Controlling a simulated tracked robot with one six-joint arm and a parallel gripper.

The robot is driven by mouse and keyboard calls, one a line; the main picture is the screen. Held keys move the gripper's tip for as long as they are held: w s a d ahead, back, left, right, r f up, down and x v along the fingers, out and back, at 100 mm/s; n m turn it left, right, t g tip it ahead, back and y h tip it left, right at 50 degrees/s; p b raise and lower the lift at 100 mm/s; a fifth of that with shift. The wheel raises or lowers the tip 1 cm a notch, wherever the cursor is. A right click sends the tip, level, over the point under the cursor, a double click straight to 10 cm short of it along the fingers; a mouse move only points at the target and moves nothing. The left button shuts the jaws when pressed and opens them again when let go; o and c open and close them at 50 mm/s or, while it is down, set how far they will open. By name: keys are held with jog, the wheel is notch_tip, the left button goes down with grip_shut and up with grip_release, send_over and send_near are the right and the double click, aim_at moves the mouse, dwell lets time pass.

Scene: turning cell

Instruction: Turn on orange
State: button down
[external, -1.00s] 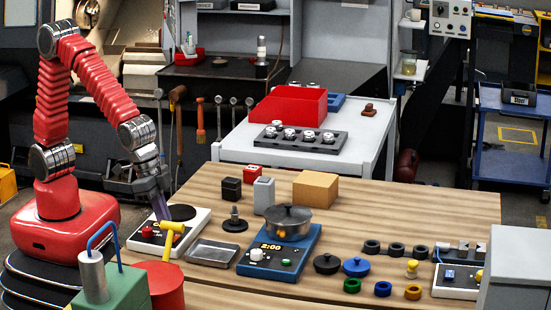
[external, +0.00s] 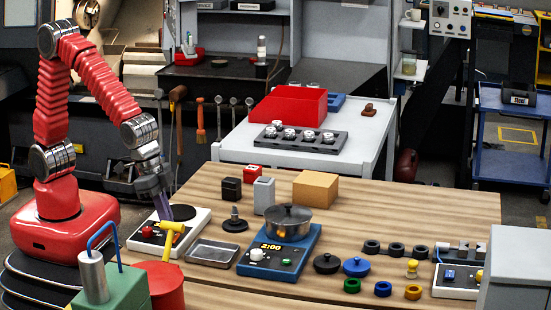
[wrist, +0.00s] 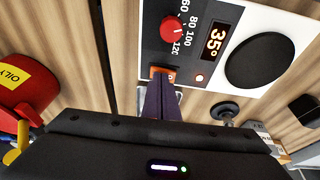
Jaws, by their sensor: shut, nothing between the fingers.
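The white hotplate (external: 197,222) stands at the table's left, with a round black plate (wrist: 258,62). My gripper (wrist: 160,84) is shut and empty. Its purple fingertips are right at the orange switch and partly cover it; I cannot tell how hard they touch. In the external view my gripper (external: 164,218) points down at the hotplate's panel.
Free wood lies at the table's back right.

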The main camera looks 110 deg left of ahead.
jog(key=shift+r, duration=0.1)
dwell(0.3)
jog(key=shift+r, duration=0.5)
jog(key=d+v, duration=0.2)
jog(key=v, duration=1)
jog(key=shift+w+d+r, duration=0.35)
jog(key=shift+d, duration=0.05)
jog(key=s+a+t, duration=0.2)
jog(key=s+a, duration=1.5)
jog(key=a, duration=0.1)
jog(key=shift+s+a+f+y, duration=0.25)
jog(key=shift+s+f+y, duration=0.05)
jog(key=shift+s+f, duration=0.1)
